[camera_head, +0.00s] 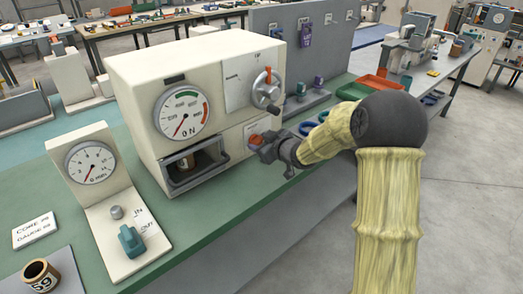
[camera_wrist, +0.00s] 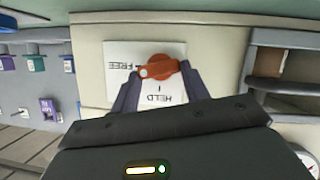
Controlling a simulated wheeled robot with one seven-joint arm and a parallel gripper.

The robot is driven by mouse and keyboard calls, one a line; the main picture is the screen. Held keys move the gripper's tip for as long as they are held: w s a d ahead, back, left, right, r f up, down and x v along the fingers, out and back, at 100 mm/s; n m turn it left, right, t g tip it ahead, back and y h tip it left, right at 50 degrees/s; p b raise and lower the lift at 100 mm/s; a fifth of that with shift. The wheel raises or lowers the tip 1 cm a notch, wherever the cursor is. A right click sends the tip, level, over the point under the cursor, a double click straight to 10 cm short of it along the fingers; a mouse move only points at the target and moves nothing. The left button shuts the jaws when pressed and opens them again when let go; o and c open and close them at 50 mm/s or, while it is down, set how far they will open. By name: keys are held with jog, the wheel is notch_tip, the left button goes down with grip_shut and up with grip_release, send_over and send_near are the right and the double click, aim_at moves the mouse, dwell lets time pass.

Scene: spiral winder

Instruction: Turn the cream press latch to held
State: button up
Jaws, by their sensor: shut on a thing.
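The cream press (camera_head: 165,75) stands on the green bench in the head view. Its latch is a small orange knob (camera_head: 255,139) low on the right side face. In the wrist view the orange latch (camera_wrist: 164,68) sits on a white plate (camera_wrist: 115,50) marked FREE and HELD, both upside down. The latch's pale end lies to the left, beside FREE; HELD is below the knob. My gripper (camera_wrist: 158,74) is shut on the latch, with one dark finger on each side. In the head view my gripper (camera_head: 262,146) reaches it from the right and partly hides it.
An upper dial with an orange pointer (camera_head: 268,78) and a grey knob sits above the latch. A gauge stand (camera_head: 105,190) and a brown core (camera_head: 40,278) are at the left. Blue rings (camera_head: 308,128) and a red tray (camera_head: 375,84) lie behind my arm.

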jog(key=n+b, duration=0.1)
jog(key=b, duration=0.2)
jog(key=n+t+b, duration=0.1)
jog(key=b, duration=0.2)
jog(key=f+n+h+b, duration=0.1)
jog(key=b, duration=0.2)
jog(key=shift+s+a+t, duration=0.15)
jog(key=shift+a+t, duration=0.1)
jog(key=shift+t, duration=0.05)
jog(key=n+b, duration=0.1)
jog(key=b, duration=0.3)
jog(key=n+t+b, duration=0.1)
jog(key=b, duration=0.3)
jog(key=n+h+b, duration=0.1)
jog(key=b, duration=0.2)
jog(key=shift+s+a+f+t+b, duration=0.1)
jog(key=shift+s+f+t+b, duration=0.05)
jog(key=shift+f+t+b, duration=0.2)
jog(key=n+t+b, duration=0.2)
jog(key=n+b, duration=0.2)
jog(key=b, duration=0.8)
jog(key=shift+a+f, duration=0.1)
jog(key=shift+f, duration=0.05)
jog(key=n+b, duration=0.1)
jog(key=b, duration=0.2)
jog(key=shift+t, duration=0.25)
jog(key=shift+r+n+b, duration=0.2)
jog(key=shift+n+b, duration=0.2)
jog(key=shift+b, duration=0.15)
jog(key=o, duration=1)
